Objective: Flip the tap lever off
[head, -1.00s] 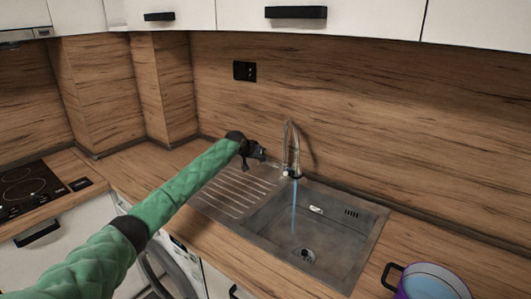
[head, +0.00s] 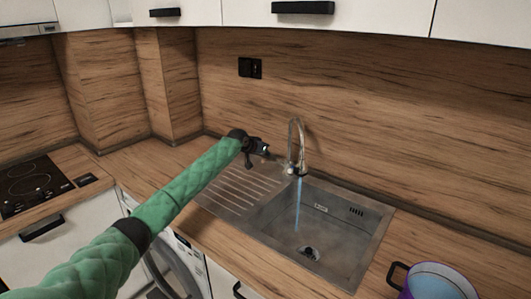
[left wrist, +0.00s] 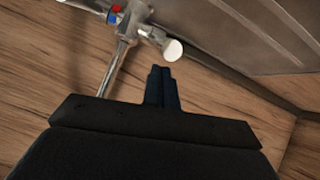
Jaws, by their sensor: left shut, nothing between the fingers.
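The chrome tap (head: 297,145) stands at the back edge of the sink, and a blue stream of water (head: 298,200) runs from its spout. My left gripper (head: 266,149) is shut and empty, a little to the left of the tap and apart from it. In the left wrist view, the shut fingers (left wrist: 162,76) point toward the tap body (left wrist: 130,25), which has a red and blue mark. A short stub with a pale round end (left wrist: 173,50) lies just beyond the fingertips; I cannot tell if they touch. The lever is too small to make out in the head view.
The metal sink (head: 372,235) has a ribbed drainboard (head: 235,188) on its left, under my gripper. A purple-rimmed pot (head: 437,284) stands at the front right. A hob (head: 30,185) is at the left. The wooden splashback (head: 400,120) rises behind the tap.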

